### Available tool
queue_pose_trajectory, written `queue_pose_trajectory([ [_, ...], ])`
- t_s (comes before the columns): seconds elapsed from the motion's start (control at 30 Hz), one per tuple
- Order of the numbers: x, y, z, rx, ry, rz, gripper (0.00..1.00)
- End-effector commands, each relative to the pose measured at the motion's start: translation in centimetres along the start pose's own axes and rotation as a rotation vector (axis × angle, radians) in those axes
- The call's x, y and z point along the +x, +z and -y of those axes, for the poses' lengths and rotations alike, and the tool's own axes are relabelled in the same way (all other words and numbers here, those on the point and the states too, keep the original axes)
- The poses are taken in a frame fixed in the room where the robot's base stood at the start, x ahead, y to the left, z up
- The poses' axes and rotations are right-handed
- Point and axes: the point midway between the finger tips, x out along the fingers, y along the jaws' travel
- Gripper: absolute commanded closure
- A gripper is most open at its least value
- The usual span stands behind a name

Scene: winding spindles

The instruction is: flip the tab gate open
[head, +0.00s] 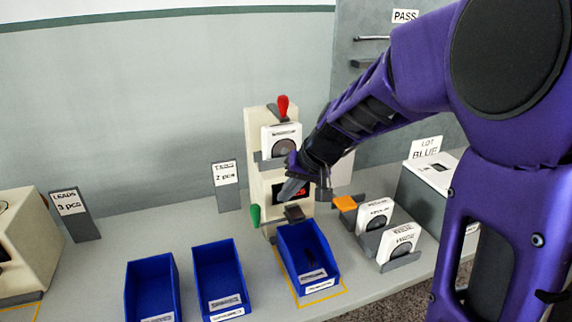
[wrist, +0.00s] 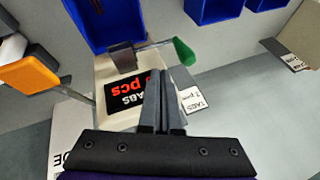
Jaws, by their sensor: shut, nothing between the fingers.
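The beige tabs dispenser (head: 257,184) stands at the back of the bench. A green paddle (head: 254,214) sticks out low on its left side. In the wrist view the green paddle (wrist: 184,51) is at the end of a thin rod beside a dark spout block (wrist: 123,57). The spout (head: 293,213) sits above a blue bin. I cannot tell for sure which part is the gate. My gripper (head: 287,190) is shut and empty in front of the dispenser's display. In the wrist view its closed fingertips (wrist: 160,75) are near the display (wrist: 135,93), apart from the paddle.
A blue bin (head: 322,236) with a dark item inside stands below the spout, within a yellow outline. Two empty-looking blue bins (head: 217,250) stand to its left. An orange block (head: 345,203) and white boxes (head: 400,241) are at right. A red handle (head: 283,104) tops the dispenser.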

Motion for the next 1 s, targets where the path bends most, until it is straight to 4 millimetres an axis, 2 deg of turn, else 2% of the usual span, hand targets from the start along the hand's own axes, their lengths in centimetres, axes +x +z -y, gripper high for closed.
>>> queue_pose_trajectory([
  [0.03, 1.3, 0.1, -0.1, 0.0, 0.0, 0.003, 1.0],
  [0.07, 1.6, 0.1, 0.1, -0.002, 0.0, 0.003, 1.0],
  [0.13, 2.2, 0.2, 1.2, -0.004, -0.001, 0.001, 1.0],
  [0.3, 3.4, 0.5, 2.5, -0.002, 0.0, 0.001, 1.0],
  [0.77, 3.8, 0.5, 3.0, -0.001, 0.001, -0.001, 1.0],
  [1.0, 4.7, 1.6, 6.5, -0.006, 0.0, 0.001, 1.0],
])
